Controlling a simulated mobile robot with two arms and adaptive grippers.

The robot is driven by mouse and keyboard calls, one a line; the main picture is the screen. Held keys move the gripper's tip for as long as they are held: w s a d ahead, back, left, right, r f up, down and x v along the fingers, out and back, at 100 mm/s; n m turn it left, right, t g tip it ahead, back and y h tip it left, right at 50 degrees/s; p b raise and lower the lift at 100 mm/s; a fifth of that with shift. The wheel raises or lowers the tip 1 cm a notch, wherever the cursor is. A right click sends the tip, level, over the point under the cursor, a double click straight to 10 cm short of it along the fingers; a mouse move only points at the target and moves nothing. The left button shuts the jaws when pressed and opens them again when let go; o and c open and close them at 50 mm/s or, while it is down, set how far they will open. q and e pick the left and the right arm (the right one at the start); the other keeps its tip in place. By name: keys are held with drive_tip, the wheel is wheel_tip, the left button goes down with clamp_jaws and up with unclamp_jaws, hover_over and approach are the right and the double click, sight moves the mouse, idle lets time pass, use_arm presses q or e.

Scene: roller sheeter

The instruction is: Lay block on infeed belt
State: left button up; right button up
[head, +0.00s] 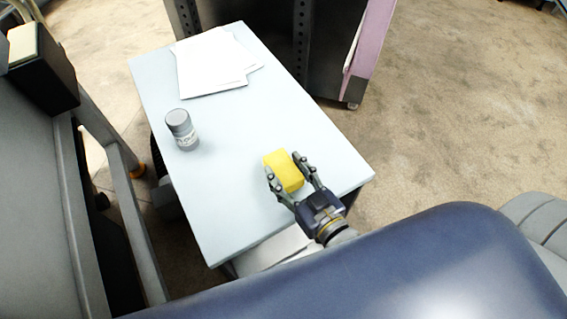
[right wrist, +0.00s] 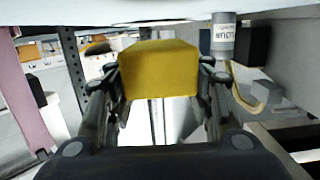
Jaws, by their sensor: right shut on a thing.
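The yellow block (head: 284,172) is at the near right part of the light table, between the fingers of my right gripper (head: 284,164). The gripper is shut on it from its two sides. In the right wrist view the block (right wrist: 158,70) fills the space between both fingers. I cannot tell whether it touches the tabletop or is just above it. No belt surface is clearly recognizable; a grey machine body (head: 35,190) stands at the left of the head view. My left gripper is not in view.
The table (head: 225,180) also holds a grey labelled jar (head: 182,130) left of the block and white papers (head: 213,65) at the far end. A dark rack with a pink side panel (head: 370,45) stands beyond the table. The tabletop between jar and block is clear.

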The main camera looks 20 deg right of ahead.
hover_over(284, 172)
drive_tip(key=shift+s+f+b, duration=0.15)
drive_tip(key=shift+s+b, duration=0.05)
drive_tip(key=shift+b, duration=0.15)
drive_tip(key=shift+w+d, duration=0.1)
drive_tip(key=shift+w, duration=0.15)
drive_tip(key=shift+f+b, duration=0.4)
drive_tip(key=shift+b, duration=0.05)
wheel_tip(284, 172, down, 3)
drive_tip(key=b, duration=0.3)
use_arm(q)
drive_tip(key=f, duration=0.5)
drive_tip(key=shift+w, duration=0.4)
use_arm(e)
drive_tip(key=shift+r, duration=0.15)
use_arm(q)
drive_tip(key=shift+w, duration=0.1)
use_arm(e)
drive_tip(key=shift+f, duration=0.2)
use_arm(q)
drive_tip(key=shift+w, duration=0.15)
use_arm(e)
drive_tip(key=o, duration=1.2)
